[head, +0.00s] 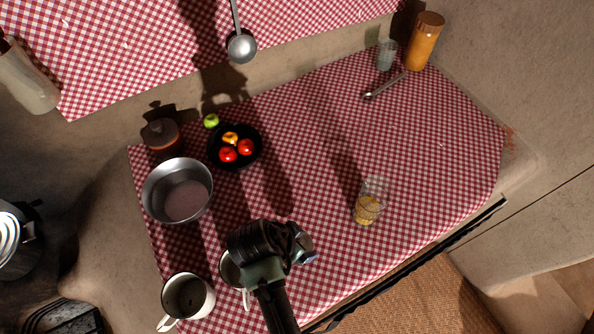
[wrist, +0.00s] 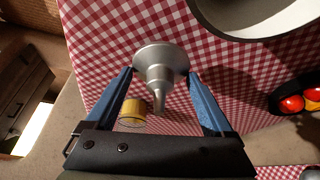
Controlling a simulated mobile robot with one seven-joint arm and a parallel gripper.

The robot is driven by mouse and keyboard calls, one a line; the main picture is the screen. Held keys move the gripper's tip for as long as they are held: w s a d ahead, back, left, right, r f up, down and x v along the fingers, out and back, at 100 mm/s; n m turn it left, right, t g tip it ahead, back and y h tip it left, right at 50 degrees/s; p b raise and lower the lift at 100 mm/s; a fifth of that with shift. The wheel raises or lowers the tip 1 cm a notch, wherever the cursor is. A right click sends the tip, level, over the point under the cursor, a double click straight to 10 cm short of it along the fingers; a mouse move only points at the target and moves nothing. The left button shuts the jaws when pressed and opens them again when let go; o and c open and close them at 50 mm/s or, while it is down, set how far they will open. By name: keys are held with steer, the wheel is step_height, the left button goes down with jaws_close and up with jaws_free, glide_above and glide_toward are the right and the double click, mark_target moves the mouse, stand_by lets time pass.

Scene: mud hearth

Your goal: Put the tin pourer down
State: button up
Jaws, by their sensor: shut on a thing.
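The tin pourer (wrist: 160,62), a grey metal funnel-shaped piece with a wide round mouth and a narrow spout, is between the blue fingers of my gripper (wrist: 159,76) in the wrist view. My gripper is shut on it. The checked cloth lies behind it, and I cannot tell whether the pourer touches the cloth. In the head view my dark arm covers most of the grip over the front of the checked counter (head: 315,150), so the pourer is not clearly seen there.
A metal pan (head: 178,191) and a white mug (head: 187,297) stand at left. A black bowl of fruit (head: 235,164) is behind. A glass with yellow contents (head: 368,207) stands right of my arm. A spoon (head: 383,87) lies near an orange jar (head: 424,42). The right-centre cloth is clear.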

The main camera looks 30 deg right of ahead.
steer(key=shift+f, duration=1.45)
steer(key=shift+f, duration=0.2)
steer(key=o, duration=1.1)
steer(key=shift+c, duration=0.2)
steer(key=shift+r, duration=0.1)
steer(key=v, duration=1.2)
